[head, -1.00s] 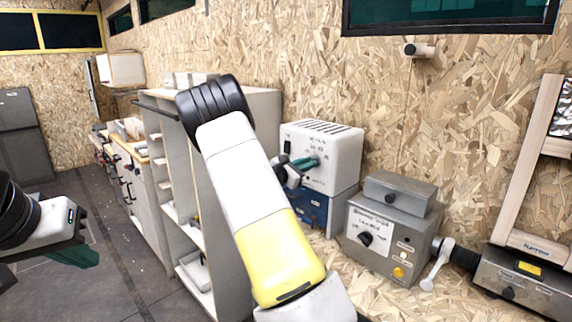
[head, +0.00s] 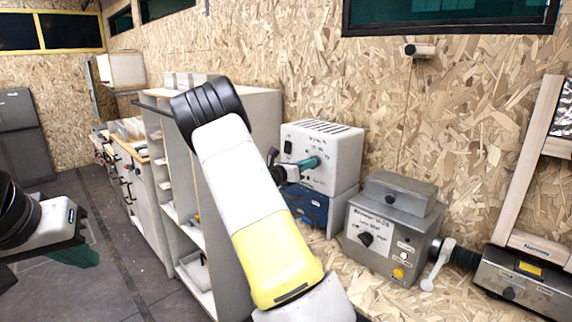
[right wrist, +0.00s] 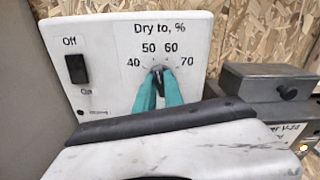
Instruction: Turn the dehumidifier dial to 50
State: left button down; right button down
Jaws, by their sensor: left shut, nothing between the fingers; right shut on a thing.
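The dehumidifier (head: 338,142) is a white box with top vents, in the middle of the head view. Its front panel (right wrist: 110,45) reads "Dry to, %" with marks 40, 50, 60 and 70 in the right wrist view. The small dark dial (right wrist: 157,70) sits below the marks. My right gripper (right wrist: 158,82) is shut on the dial, a teal finger on each side; it also shows in the head view (head: 312,163). The fingers partly cover the dial, so I cannot tell its exact setting. My left gripper (head: 78,256) is shut and empty at the far left, away from the dehumidifier.
A black off/on switch (right wrist: 76,69) is left of the dial. A shelf unit (head: 262,110) stands to the left, behind my right arm.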

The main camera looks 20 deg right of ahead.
jog(key=shift+n, duration=0.7)
jog(key=c, duration=1.4)
grip_release()
jog(key=shift+c, duration=0.2)
jog(key=shift+a, duration=0.1)
jog(key=v, duration=0.7)
jog(key=shift+a, duration=0.3)
jog(key=shift+s, duration=0.1)
